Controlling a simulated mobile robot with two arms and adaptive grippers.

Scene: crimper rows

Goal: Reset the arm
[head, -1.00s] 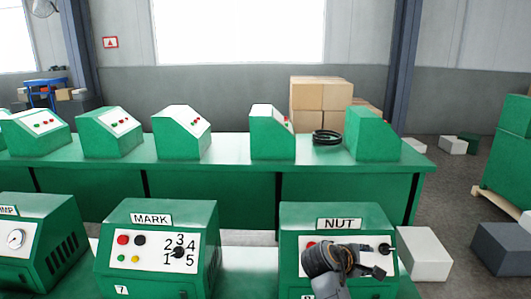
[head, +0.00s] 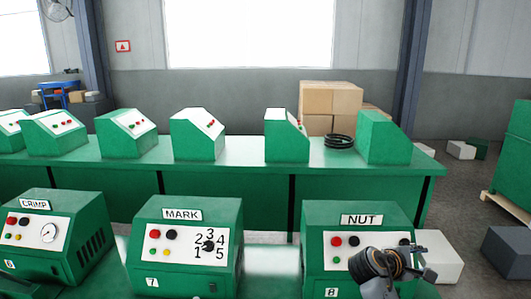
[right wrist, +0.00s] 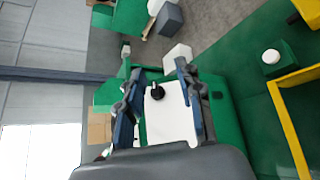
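My right gripper (head: 425,270) reaches up from the bottom right of the head view, in front of the NUT machine (head: 318,228). It covers part of that machine's right-hand panel. In the right wrist view its two fingers stand apart with nothing between them, so the gripper (right wrist: 158,72) is open and empty. Behind the fingers is a white panel (right wrist: 170,118) with a black knob (right wrist: 157,92) on a green machine. I cannot tell whether the gripper touches it. My left gripper is in no view.
The MARK machine (head: 187,240) and CRIMP machine (head: 57,235) stand left of NUT in the front row. Behind is a green bench (head: 235,185) with several green machines and a black coil (head: 339,141). A yellow frame (right wrist: 290,125) shows in the wrist view.

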